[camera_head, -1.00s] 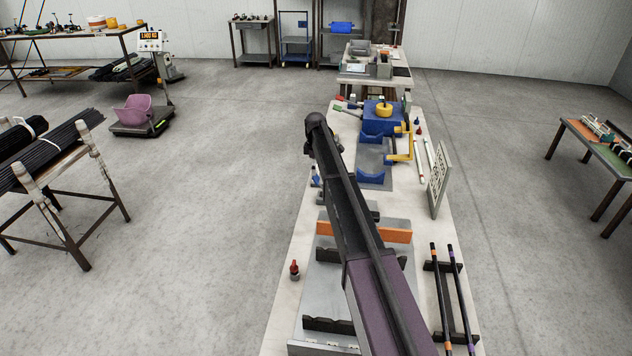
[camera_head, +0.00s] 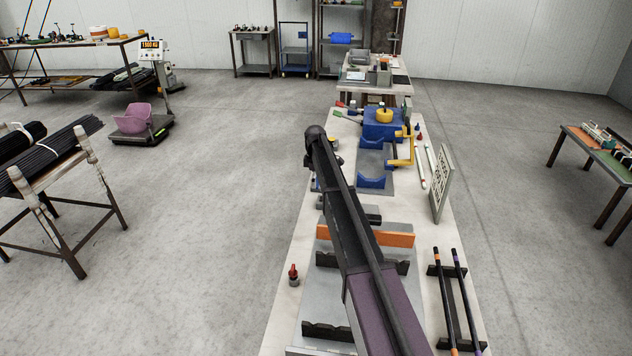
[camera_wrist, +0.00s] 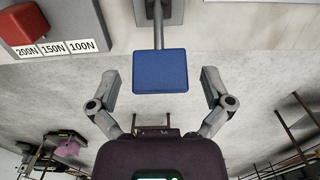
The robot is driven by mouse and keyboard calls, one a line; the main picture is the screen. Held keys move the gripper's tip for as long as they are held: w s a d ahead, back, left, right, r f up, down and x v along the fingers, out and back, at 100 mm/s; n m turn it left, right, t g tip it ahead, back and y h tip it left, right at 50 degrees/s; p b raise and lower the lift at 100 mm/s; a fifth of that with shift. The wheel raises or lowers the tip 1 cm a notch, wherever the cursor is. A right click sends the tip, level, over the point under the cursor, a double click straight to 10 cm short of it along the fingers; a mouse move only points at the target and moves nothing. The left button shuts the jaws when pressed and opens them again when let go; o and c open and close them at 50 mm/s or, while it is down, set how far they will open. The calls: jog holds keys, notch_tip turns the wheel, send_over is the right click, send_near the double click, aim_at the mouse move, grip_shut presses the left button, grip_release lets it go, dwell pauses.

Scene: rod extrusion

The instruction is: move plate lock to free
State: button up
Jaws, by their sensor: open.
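In the wrist view, a blue block-shaped handle (camera_wrist: 160,71) on a grey rod stands between the two fingers of my gripper (camera_wrist: 160,82). The fingers are spread, with a visible gap on each side of the handle. The rod runs up to a grey mount (camera_wrist: 160,12) on the bench edge. I cannot tell from its look alone whether this handle is the plate lock, and no "free" mark is readable. In the head view my arm runs over the bench (camera_head: 285,318), and its dark links hide much of the gripper area.
In the wrist view, a red slider (camera_wrist: 22,24) sits by labels (camera_wrist: 55,48) reading 200N, 150N and 100N. In the head view, a blue machine (camera_head: 382,125), an upright sign (camera_head: 442,185) and an orange bar (camera_head: 395,240) are on the bench. Open floor (camera_head: 210,200) lies left.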

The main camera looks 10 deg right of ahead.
jog(key=c, duration=1.3)
jog(key=shift+s+d, duration=0.1)
jog(key=shift+s+d+r+t+y, duration=0.15)
jog(key=shift+d+y, duration=0.2)
jog(key=shift+y, duration=0.15)
jog(key=shift+s+d+r+t+y, duration=0.15)
jog(key=shift+d+y, duration=0.15)
jog(key=shift+y, duration=0.2)
jog(key=shift+s+d+t+y+b, duration=0.15)
jog(key=shift+d+y+b, duration=0.05)
jog(key=shift+d+y, duration=0.3)
jog(key=shift+s+d+t+y+b, duration=0.15)
jog(key=shift+d+y, duration=0.25)
jog(key=shift+y, duration=0.1)
jog(key=d+y+b, duration=0.1)
jog(key=d+t+y+b, duration=0.1)
jog(key=s+d+y+b, duration=0.1)
jog(key=shift+f+y+b, duration=0.3)
jog(key=shift+y+b, duration=0.1)
jog(key=y+b, duration=0.1)
jog(key=d+t+y+b, duration=0.1)
jog(key=b, duration=0.1)
jog(key=d+y+b, duration=0.1)
jog(key=shift+s+f+b, duration=0.3)
jog(key=shift+f+b, duration=0.1)
jog(key=shift+d+t+y+b, duration=0.15)
jog(key=shift+t+y+b, duration=0.15)
jog(key=shift+b, duration=0.1)
